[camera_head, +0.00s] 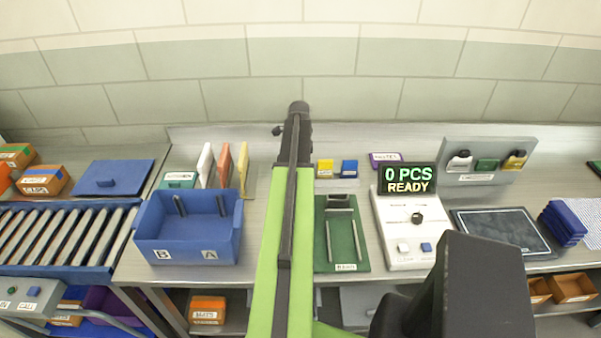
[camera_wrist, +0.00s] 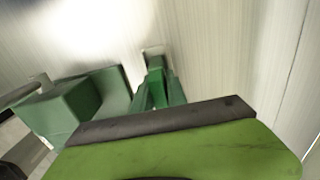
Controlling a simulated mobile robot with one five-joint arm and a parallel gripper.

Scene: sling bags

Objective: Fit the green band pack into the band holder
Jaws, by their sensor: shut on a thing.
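In the head view my lime-green arm reaches over the middle of the bench, and my gripper's fingertips cannot be made out there. In the wrist view my gripper (camera_wrist: 156,88) is shut on a small green piece, which looks like the green band pack (camera_wrist: 155,66), with a pale part at its tip. To its left is a green block on a green base (camera_wrist: 112,88). It may belong to the green board with rails (camera_head: 357,254), labelled at its front, just right of my arm in the head view. I cannot tell for certain which fixture is the band holder.
Yellow (camera_head: 325,168) and blue (camera_head: 349,168) small packs stand behind the board. A counter reading "0 PCS READY" (camera_head: 407,180) is right of it. A blue bin (camera_head: 190,250) and upright coloured cards (camera_head: 224,165) are left of my arm. A grey rack (camera_head: 460,150) stands at the back right.

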